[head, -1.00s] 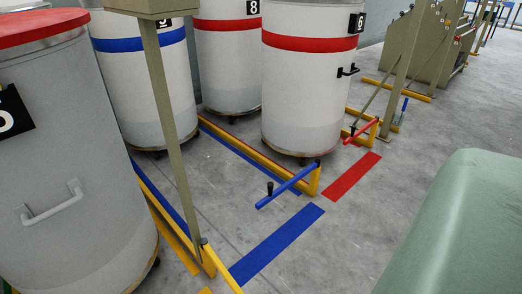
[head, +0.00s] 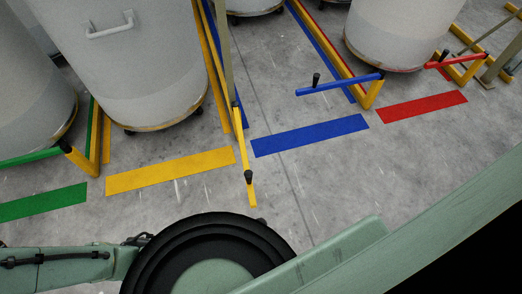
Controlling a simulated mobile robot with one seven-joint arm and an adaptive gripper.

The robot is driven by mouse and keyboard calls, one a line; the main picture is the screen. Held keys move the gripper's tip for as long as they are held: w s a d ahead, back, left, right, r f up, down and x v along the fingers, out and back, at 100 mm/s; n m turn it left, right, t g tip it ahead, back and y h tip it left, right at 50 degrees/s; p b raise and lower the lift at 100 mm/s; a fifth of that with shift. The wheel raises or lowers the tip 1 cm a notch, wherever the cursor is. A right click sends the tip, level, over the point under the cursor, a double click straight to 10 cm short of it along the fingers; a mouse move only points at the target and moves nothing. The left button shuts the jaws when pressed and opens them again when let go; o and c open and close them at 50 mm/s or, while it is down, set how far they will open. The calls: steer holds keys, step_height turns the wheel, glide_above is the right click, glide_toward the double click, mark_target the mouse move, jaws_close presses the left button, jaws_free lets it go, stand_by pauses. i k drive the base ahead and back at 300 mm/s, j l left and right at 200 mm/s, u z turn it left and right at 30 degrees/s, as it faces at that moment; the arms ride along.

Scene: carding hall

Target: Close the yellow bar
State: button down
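The yellow bar (head: 244,160) is in the middle of the head view. It sticks out from the post at the lane mouth toward the front, beside the right end of the yellow floor strip (head: 170,171), not across the lane. A black knob (head: 248,177) stands on it near its free end. My gripper is not in view; only green and black parts of my own body show along the bottom.
A grey can (head: 130,50) on casters stands behind the yellow strip. The blue bar (head: 340,85) and red bar (head: 455,61) lie to the right, the green bar (head: 30,157) to the left. Bare floor (head: 330,185) lies in front of the blue strip (head: 310,135).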

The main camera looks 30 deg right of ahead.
mark_target(248, 174)
steer(key=k+l, duration=0.1)
steer(key=l, duration=0.3)
steer(key=k+l+u, duration=0.1)
steer(key=l, duration=0.25)
steer(key=k+l, duration=0.15)
steer(key=l, duration=0.25)
steer(key=l+u, duration=0.25)
steer(key=l, duration=0.15)
steer(key=k+l+u, duration=0.25)
steer(key=l, duration=0.15)
steer(key=l+u, duration=0.25)
steer(key=l, duration=0.15)
